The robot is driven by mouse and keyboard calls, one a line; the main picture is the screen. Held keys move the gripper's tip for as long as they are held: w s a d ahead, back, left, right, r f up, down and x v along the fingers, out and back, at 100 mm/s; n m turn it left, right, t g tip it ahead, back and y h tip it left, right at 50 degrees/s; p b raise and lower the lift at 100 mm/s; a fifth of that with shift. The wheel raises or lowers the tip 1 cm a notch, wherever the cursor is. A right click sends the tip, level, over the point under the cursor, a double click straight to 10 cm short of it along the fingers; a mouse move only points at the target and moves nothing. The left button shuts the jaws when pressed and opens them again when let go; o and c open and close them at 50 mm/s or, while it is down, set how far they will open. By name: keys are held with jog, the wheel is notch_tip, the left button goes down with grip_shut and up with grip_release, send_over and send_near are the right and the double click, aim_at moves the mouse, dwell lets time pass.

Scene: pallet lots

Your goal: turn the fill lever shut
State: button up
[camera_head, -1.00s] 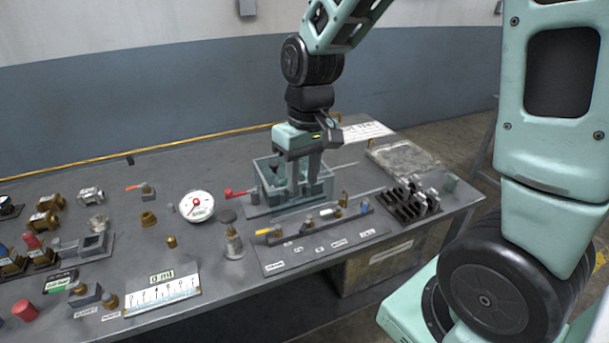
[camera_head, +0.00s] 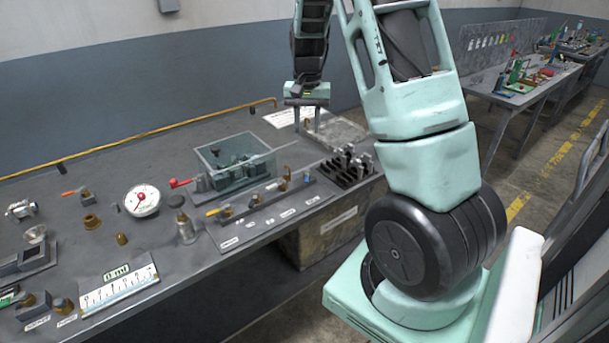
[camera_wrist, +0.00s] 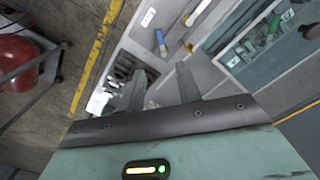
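The clear-walled tank (camera_head: 238,160) stands on the bench, with a red-handled lever (camera_head: 180,183) at its left side. In front of it is a labelled strip (camera_head: 262,212) with a yellow-handled lever (camera_head: 217,211), a blue-handled one (camera_head: 283,184) and another between them. The labels are too small to read, so I cannot tell which is the fill lever. My gripper (camera_head: 307,122) is right of and behind the tank, above the bench, touching no lever. In the wrist view its fingers (camera_wrist: 162,82) are apart and empty; the blue handle (camera_wrist: 160,38) shows beyond them.
A dark slotted rack (camera_head: 347,168) stands right of the strip, near my gripper. A round gauge (camera_head: 142,200) and a grey conical fitting (camera_head: 185,229) stand to the left. A yellow pipe (camera_head: 150,138) runs along the back edge. A red cylinder (camera_wrist: 15,65) shows on the floor.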

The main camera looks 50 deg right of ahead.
aim_at(306, 178)
notch_tip(306, 178, down, 16)
jog(key=shift+r+p, duration=0.1)
jog(key=shift+p, duration=1.1)
grip_shut()
